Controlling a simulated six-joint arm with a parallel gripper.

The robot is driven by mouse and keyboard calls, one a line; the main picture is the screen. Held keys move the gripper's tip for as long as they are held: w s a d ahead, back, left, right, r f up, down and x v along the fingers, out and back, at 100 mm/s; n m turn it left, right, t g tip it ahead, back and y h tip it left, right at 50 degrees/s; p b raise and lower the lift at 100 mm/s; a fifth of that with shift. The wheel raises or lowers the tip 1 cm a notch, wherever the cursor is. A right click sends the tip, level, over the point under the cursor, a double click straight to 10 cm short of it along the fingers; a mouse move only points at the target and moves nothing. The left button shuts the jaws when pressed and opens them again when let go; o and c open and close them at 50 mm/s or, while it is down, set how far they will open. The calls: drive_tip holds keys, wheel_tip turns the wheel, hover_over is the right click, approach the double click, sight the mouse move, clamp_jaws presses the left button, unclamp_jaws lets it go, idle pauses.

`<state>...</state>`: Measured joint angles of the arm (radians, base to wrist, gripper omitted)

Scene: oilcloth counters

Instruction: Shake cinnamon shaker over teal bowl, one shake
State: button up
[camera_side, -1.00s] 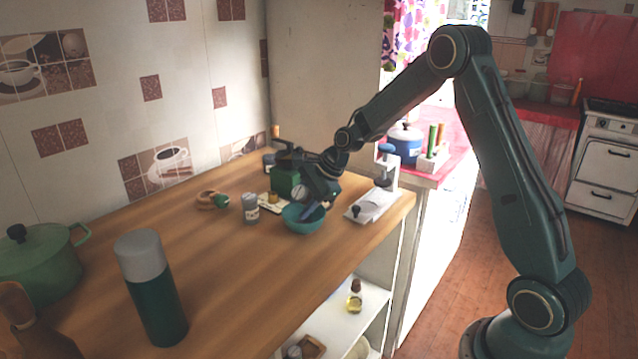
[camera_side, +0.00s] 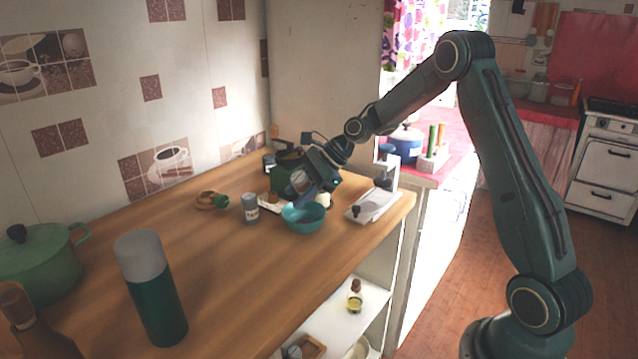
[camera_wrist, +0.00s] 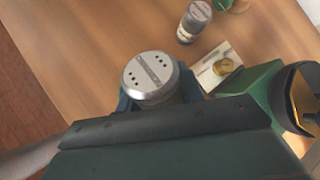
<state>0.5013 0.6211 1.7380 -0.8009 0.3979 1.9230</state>
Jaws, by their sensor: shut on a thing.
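My gripper (camera_side: 303,187) is shut on a shaker (camera_wrist: 152,77). The shaker's silver lid, with several holes, faces the camera in the wrist view; its label is hidden. The bowl stands upright on the wooden counter and is out of the wrist view. No falling powder can be made out.
A green object (camera_side: 283,178) is behind my gripper. A white stand with a scale-like plate (camera_side: 372,206) is right of the bowl. A green flask (camera_side: 152,290) stands at front left.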

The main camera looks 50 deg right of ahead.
sight(299, 180)
drive_tip(key=shift+d+r+m+y, duration=0.1)
drive_tip(key=shift+r+m+y, duration=0.35)
drive_tip(key=shift+y, duration=0.65)
drive_tip(key=shift+r+m+t+y, duration=0.5)
drive_tip(key=shift+r+y, duration=0.55)
drive_tip(key=shift+y, duration=0.45)
drive_tip(key=shift+r, duration=0.1)
